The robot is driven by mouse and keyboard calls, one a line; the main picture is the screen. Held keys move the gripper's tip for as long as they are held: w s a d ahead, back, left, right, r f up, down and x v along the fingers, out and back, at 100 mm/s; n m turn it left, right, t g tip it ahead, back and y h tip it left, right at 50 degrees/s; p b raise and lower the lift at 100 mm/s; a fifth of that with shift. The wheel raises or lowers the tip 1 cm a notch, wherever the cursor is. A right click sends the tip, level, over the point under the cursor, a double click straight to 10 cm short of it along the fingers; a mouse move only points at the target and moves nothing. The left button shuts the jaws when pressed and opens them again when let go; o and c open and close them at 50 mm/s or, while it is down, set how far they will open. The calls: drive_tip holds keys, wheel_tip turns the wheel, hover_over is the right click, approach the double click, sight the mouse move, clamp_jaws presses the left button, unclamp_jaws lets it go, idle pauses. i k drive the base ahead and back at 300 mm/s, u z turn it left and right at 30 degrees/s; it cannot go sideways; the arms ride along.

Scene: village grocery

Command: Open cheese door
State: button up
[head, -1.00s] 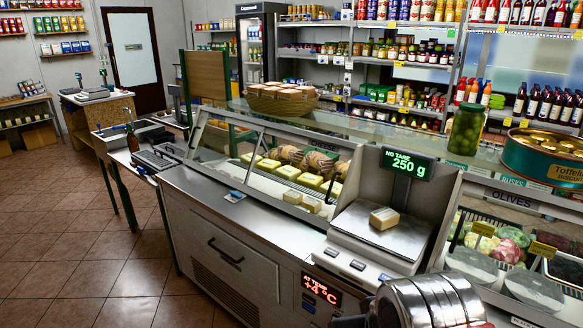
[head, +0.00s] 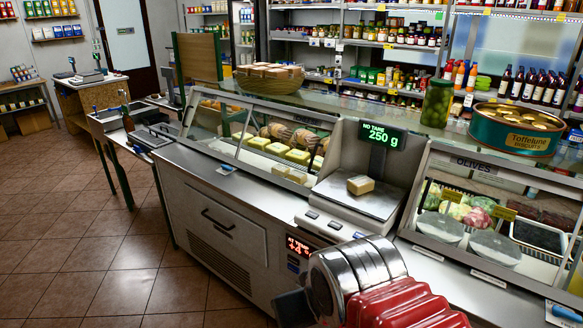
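The cheese case (head: 250,112) stands left of centre in the head view, with a sloping glass front (head: 213,122) in a metal frame. Yellow cheese blocks (head: 278,149) and rounder brown-rinded pieces (head: 281,132) lie inside. A slanted frame bar crosses the glass left of the blocks. Reflections make it hard to tell how far any pane is open. Below is a grey cabinet front with a dark bar handle (head: 218,220). My arm's silver and red ribbed parts enter at the bottom, right of the cabinet. My gripper's fingertips do not show.
A scale (head: 372,200) with a wrapped block (head: 360,185) reads 250 g. An olive case (head: 480,215) stands to the right. A pickle jar (head: 436,104), biscuit tin (head: 517,130) and basket (head: 268,78) stand on the glass top. Tiled floor at left is clear.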

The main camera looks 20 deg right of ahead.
sight(294, 117)
drive_tip(key=u, duration=0.35)
drive_tip(key=k, duration=0.5)
drive_tip(key=u, duration=0.8)
drive_tip(key=k, duration=0.6)
drive_tip(key=u, duration=0.45)
drive_tip(key=i, duration=1.35)
drive_tip(key=z, duration=0.6)
drive_tip(key=i, duration=0.55)
drive_tip(key=z, duration=0.85)
drive_tip(key=i, duration=0.55)
drive_tip(key=z, duration=0.35)
